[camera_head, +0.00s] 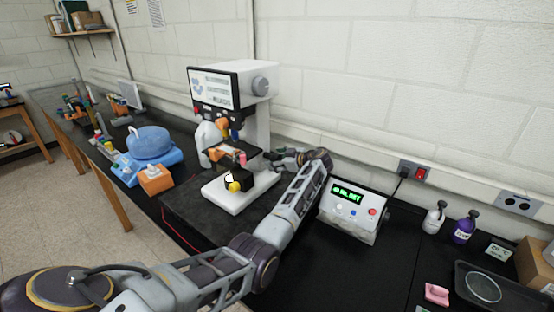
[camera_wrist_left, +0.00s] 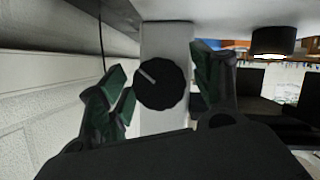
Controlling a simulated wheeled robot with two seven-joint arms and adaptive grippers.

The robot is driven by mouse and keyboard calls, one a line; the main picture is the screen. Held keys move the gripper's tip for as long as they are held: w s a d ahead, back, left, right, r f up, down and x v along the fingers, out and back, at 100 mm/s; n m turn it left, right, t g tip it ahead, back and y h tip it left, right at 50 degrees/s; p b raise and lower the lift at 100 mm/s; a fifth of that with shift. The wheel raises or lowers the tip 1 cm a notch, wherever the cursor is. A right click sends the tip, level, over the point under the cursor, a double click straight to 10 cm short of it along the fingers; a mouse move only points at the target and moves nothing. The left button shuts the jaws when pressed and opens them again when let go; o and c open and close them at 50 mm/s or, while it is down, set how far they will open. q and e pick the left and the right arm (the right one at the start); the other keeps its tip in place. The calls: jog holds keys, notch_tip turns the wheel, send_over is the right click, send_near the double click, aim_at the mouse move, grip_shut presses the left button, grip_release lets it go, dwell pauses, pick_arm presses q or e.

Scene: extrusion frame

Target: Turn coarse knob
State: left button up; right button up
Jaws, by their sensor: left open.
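The coarse knob (camera_wrist_left: 162,82) shows in the left wrist view as a black, ridged disc with a white pointer line, on a pale upright column (camera_wrist_left: 167,38). The pointer slants toward the upper left. My left gripper (camera_wrist_left: 160,88) is open, with one green-padded finger on each side of the knob. A gap shows on the right; on the left, the finger is close to the rim, and I cannot tell if it touches. In the head view my left gripper (camera_head: 284,158) is beside the white microscope (camera_head: 258,128), and the knob cannot be made out there.
A control box (camera_head: 350,210) with a green display stands right of my left arm. A blue centrifuge-like device (camera_head: 150,145) and an orange block (camera_head: 156,180) stand left of the microscope. Bottles (camera_head: 464,228) and a black tray (camera_head: 510,295) are at the right. The wall runs behind.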

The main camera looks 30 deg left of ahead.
pick_arm(q)
jog(key=c, duration=1)
jog(key=shift+m+g+b, duration=0.3)
jog(key=shift+b, duration=0.65)
jog(key=shift+m+g+b, duration=0.3)
jog(key=shift+m+b, duration=0.1)
jog(key=shift+b, duration=0.3)
jog(key=o, duration=1)
